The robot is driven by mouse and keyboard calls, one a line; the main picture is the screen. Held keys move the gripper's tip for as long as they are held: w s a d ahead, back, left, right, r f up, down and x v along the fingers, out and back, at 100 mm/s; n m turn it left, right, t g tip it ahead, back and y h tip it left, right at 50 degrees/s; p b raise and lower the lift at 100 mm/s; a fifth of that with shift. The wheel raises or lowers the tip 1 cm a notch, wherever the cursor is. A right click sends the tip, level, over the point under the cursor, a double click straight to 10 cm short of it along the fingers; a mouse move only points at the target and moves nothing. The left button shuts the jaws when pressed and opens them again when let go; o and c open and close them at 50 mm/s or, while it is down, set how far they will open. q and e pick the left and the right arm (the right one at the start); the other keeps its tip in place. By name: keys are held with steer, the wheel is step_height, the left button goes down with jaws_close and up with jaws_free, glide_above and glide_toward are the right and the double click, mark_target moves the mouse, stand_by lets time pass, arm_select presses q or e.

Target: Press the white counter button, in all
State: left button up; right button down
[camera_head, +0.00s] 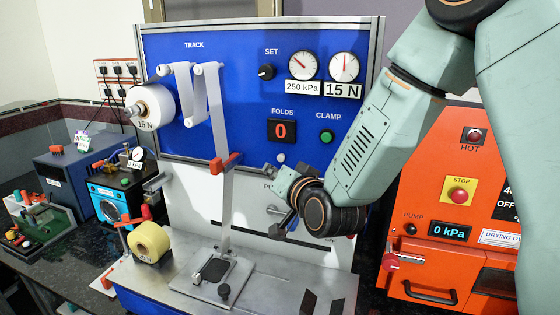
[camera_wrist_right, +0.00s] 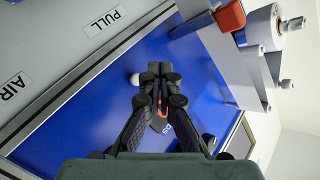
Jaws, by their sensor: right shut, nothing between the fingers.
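The white counter button (camera_head: 281,158) is a small round knob on the blue panel, below the red FOLDS display (camera_head: 282,130), which reads 0. It also shows in the right wrist view (camera_wrist_right: 134,79), just left of the fingertips. My right gripper (camera_head: 268,170) is in front of the panel, close to the button and slightly below and left of it in the head view. Its fingers are shut and empty in the wrist view (camera_wrist_right: 160,75). The tips look beside the button; I cannot tell whether they touch it. My left gripper is not in view.
A green CLAMP button (camera_head: 326,136) and SET knob (camera_head: 266,72) are on the same panel. A white strip with a red clip (camera_head: 225,163) hangs left of the gripper. An orange oven (camera_head: 440,200) stands right, a steel base plate (camera_head: 185,270) below.

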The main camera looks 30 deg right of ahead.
steer(key=shift+s+a, duration=0.65)
stand_by(0.5)
